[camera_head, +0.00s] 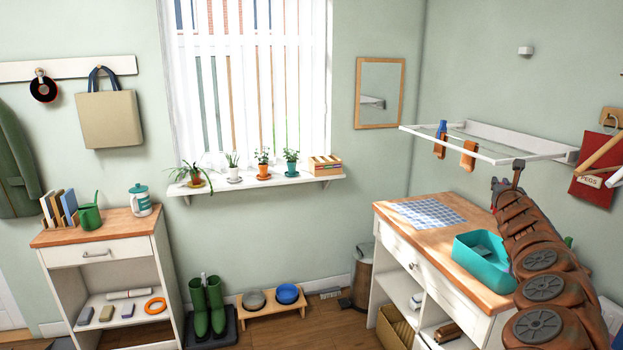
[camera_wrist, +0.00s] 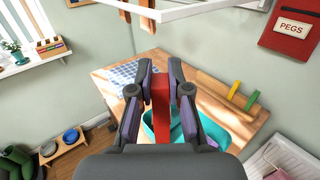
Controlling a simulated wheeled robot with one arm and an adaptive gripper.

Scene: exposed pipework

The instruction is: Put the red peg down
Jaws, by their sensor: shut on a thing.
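The red peg (camera_wrist: 160,95) is held between the two fingers of my gripper (camera_wrist: 161,72) in the wrist view. It is upright in that picture, above the wooden worktop (camera_wrist: 205,95) and the near side of a teal basin. In the head view my gripper (camera_head: 508,182) is at the upper end of my arm, over the right part of the worktop (camera_head: 443,233); the peg is too small to make out clearly there.
The teal basin (camera_head: 470,264) stands on the worktop, with a blue checked cloth (camera_head: 428,213) behind it. A white drying rack (camera_head: 470,148) with pegs clipped on is on the wall above. A red bag marked PEGS (camera_wrist: 293,32) hangs at the right.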

